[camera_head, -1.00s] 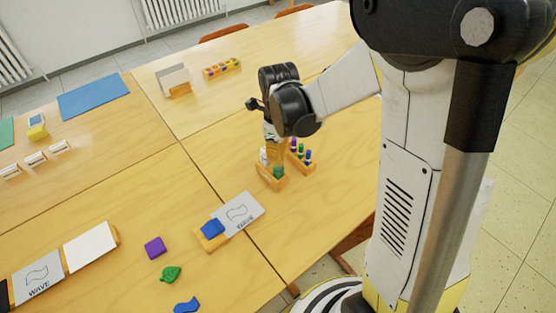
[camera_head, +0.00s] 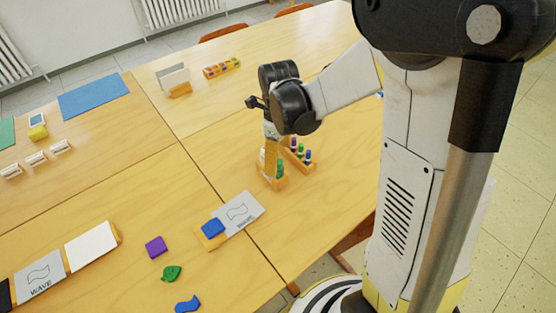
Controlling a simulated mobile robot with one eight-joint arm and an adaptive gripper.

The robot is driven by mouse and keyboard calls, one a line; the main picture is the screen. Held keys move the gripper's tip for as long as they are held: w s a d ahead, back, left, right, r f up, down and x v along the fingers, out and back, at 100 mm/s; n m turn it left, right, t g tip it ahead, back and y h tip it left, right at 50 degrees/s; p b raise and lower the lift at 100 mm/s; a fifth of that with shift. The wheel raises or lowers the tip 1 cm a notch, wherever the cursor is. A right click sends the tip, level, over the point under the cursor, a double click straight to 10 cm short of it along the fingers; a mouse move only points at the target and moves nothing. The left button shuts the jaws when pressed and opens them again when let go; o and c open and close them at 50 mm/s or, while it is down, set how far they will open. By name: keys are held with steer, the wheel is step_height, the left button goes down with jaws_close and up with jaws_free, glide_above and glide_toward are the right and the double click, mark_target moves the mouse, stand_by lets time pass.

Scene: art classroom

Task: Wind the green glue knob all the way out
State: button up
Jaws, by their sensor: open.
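A small wooden rack (camera_head: 279,184) stands on the table below my arm's end, with a green glue piece (camera_head: 280,168) upright at its front side. A white piece (camera_head: 262,155) shows at the rack's left side. My gripper (camera_head: 270,166) points down over this rack, its yellowish fingers just left of the green piece. The fingers are open, but they are small and partly overlap the rack, so I cannot tell whether they touch the green knob. The rest of the rack's contents is hidden behind the gripper.
A second wooden rack (camera_head: 298,158) with blue, purple and green pieces stands close on the right. A wave card (camera_head: 238,211) and a blue block (camera_head: 213,228) lie in front to the left. A coloured block strip (camera_head: 222,68) is at the back. The table right of the racks is clear.

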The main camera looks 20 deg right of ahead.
stand_by(0.4)
steer(key=n, duration=0.7)
steer(key=shift+f+b, duration=1.15)
steer(key=c, duration=1.6)
